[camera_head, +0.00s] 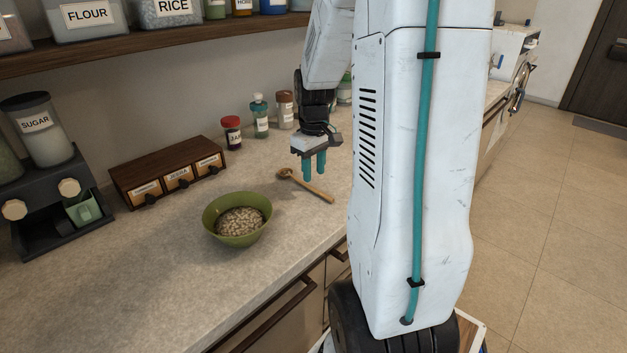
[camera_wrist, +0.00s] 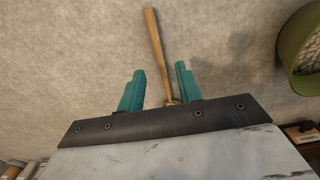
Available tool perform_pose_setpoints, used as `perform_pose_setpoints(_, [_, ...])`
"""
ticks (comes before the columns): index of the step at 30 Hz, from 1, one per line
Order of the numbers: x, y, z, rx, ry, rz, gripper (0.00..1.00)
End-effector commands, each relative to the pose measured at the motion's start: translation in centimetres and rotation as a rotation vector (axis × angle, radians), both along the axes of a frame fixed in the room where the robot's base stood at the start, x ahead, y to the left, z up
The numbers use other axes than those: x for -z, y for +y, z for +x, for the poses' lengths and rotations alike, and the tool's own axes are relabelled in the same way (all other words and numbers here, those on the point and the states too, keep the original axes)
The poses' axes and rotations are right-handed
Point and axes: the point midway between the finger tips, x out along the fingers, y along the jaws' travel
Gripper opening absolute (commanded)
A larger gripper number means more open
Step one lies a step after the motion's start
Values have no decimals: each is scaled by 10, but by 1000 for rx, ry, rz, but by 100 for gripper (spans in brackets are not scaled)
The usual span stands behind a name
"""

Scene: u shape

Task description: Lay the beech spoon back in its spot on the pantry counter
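The beech spoon (camera_head: 318,192) lies on the pantry counter (camera_head: 285,262), its round head to the left and its handle pointing toward the counter's front edge. My gripper (camera_head: 314,174) hangs over the spoon with its two teal fingers pointing down. In the wrist view, the spoon's handle (camera_wrist: 155,45) runs out from between the spread fingers of my gripper (camera_wrist: 160,70). The fingers are apart and nothing is clamped in them. The spoon's head is mostly hidden behind the gripper body in the wrist view.
A green bowl (camera_head: 237,228) of pale beans or grains stands in front left of the spoon. Behind are a wooden drawer box (camera_head: 168,170), several spice jars (camera_head: 261,117) and a sugar dispenser (camera_head: 42,130). A shelf (camera_head: 150,42) with canisters runs above.

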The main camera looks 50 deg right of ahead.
Motion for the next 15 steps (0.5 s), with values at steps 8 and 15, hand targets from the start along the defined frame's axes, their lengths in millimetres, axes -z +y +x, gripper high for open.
perform_pose_setpoints(8, [-57, 0, 0, 0, -3, -2, 35])
perform_pose_setpoints(15, [-80, 7, -1, -3, -3, -2, 35])
